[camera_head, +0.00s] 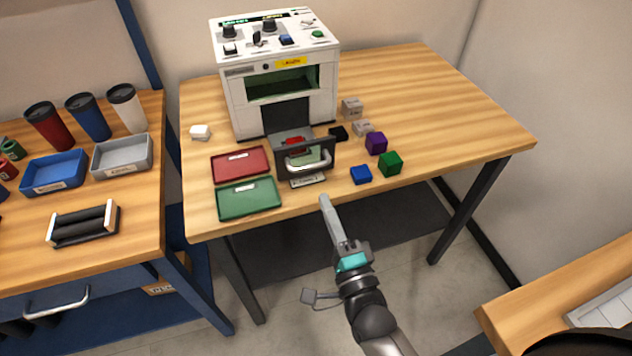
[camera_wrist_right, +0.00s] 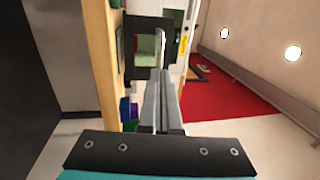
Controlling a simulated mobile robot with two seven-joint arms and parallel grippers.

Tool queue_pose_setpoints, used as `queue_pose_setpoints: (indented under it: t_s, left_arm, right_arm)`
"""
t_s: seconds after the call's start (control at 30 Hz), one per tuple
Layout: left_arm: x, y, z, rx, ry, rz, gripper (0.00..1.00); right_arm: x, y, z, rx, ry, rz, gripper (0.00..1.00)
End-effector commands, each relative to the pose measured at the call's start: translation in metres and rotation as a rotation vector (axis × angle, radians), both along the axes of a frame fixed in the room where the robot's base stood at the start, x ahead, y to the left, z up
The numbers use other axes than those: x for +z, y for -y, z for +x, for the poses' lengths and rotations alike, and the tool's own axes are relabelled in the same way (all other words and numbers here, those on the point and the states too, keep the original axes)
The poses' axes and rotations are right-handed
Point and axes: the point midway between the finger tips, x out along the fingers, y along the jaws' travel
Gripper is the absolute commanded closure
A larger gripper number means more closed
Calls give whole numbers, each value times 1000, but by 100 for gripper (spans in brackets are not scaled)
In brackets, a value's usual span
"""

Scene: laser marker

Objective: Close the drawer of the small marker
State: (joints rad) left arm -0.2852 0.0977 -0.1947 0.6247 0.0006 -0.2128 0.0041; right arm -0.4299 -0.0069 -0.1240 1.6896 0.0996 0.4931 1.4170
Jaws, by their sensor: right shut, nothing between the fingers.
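The small marker (camera_head: 232,92) is a white box-shaped machine at the back of the wooden table, with knobs on its top. Its drawer (camera_head: 320,142) is pulled out towards me, with a dark front and a pale curved handle (camera_head: 309,163). A red piece (camera_head: 293,142) lies inside it. My right gripper (camera_head: 324,199) is shut and empty, in front of the table edge and short of the drawer front. In the right wrist view the shut fingers (camera_wrist_right: 162,75) point at the drawer front (camera_wrist_right: 172,50), with the handle behind their tips. My left gripper is not in view.
Red (camera_head: 240,165) and green (camera_head: 248,198) trays lie left of the drawer. Blue (camera_head: 361,174), green (camera_head: 390,163) and purple (camera_head: 376,143) cubes stand to its right. The left bench (camera_head: 120,240) holds cups and bins. The right side of the table is clear.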

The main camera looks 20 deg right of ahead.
Motion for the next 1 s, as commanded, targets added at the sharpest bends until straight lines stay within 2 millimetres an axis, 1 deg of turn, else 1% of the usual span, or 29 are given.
queue_pose_setpoints:
  t_s: [0.03, 0.2, 0.4, 0.77, 1.0]
  left_arm:
    - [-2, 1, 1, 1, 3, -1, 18]
    - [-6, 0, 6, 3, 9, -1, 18]
    - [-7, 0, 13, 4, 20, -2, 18]
    - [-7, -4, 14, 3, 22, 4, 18]
    - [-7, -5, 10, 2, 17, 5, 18]
  right_arm:
    - [2, -1, 11, -1, 5, 0, 100]
    - [6, -2, 39, -1, 2, -1, 100]
    - [9, -3, 56, 0, -1, -1, 100]
    - [10, -3, 59, 0, -3, -1, 100]
    - [10, -3, 63, 1, -1, -2, 100]
